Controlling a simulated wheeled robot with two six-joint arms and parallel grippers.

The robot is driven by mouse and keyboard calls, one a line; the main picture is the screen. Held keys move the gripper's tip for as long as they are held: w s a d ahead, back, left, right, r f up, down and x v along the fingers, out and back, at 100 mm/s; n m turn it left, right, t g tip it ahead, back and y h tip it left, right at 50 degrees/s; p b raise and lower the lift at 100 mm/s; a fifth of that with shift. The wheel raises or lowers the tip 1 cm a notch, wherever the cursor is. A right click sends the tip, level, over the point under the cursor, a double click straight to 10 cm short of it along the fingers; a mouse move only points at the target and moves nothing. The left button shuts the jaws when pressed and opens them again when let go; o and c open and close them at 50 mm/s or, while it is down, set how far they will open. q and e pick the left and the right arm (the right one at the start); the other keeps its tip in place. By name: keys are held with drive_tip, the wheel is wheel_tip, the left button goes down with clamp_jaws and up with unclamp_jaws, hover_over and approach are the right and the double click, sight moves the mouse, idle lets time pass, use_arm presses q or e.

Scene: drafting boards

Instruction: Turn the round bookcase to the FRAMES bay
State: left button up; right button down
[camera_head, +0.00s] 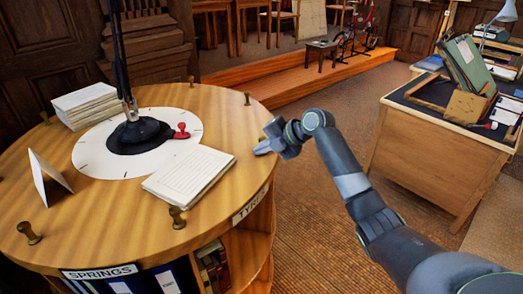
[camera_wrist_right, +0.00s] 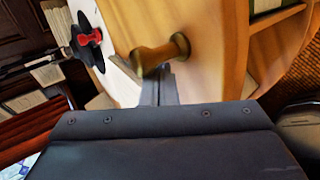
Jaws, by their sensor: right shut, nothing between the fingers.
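The round bookcase (camera_head: 215,135) has a wooden top with small brass knobs around its rim. Its front label (camera_head: 100,271) reads SPRINGS, and a label to its right (camera_head: 250,203) seems to begin with TYR. I see no FRAMES label. My right gripper (camera_head: 262,147) is at the right rim, shut with nothing in it. A brass knob (camera_wrist_right: 160,55) stands right beside its fingertips (camera_wrist_right: 158,92) in the right wrist view; I cannot tell whether they touch. In the head view that knob is mostly hidden by the gripper. My left gripper is not in view.
On the top are a paper stack (camera_head: 85,103), a black pole base (camera_head: 139,136), a red stamp (camera_head: 181,131), a pad (camera_head: 188,172) and a folded card (camera_head: 46,180). A cluttered desk (camera_head: 420,150) stands right. Carpet (camera_head: 285,220) lies free between.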

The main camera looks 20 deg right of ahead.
drive_tip(key=shift+n+g, duration=0.3)
drive_tip(key=w+d+b, duration=0.2)
drive_tip(key=w+b, duration=0.2)
drive_tip(key=shift+w+d+f+b, duration=0.15)
drive_tip(key=shift+d+f+b, duration=0.1)
drive_tip(key=shift+d+b, duration=0.15)
drive_tip(key=shift+w+d, duration=0.2)
drive_tip(key=shift+w, duration=0.1)
drive_tip(key=shift+r, duration=0.3)
drive_tip(key=shift+w+d+f+b, duration=0.2)
drive_tip(key=shift+w+b, duration=0.2)
drive_tip(key=shift+b, duration=0.2)
drive_tip(key=shift+w+d+f+b, duration=0.15)
drive_tip(key=shift+w+b, duration=0.2)
drive_tip(key=shift+b, duration=0.2)
drive_tip(key=shift+w+d+r+y+b, duration=0.15)
drive_tip(key=shift+w+d+y+b, duration=0.15)
drive_tip(key=shift+w+b, duration=0.4)
drive_tip(key=shift+w+d+n, duration=0.25)
drive_tip(key=shift+w+n, duration=0.05)
drive_tip(key=shift+w, duration=0.15)
drive_tip(key=shift+w+d+r+b, duration=0.1)
drive_tip(key=shift+w+d+b, duration=0.2)
drive_tip(key=shift+w+b, duration=0.5)
drive_tip(key=shift+s, duration=0.1)
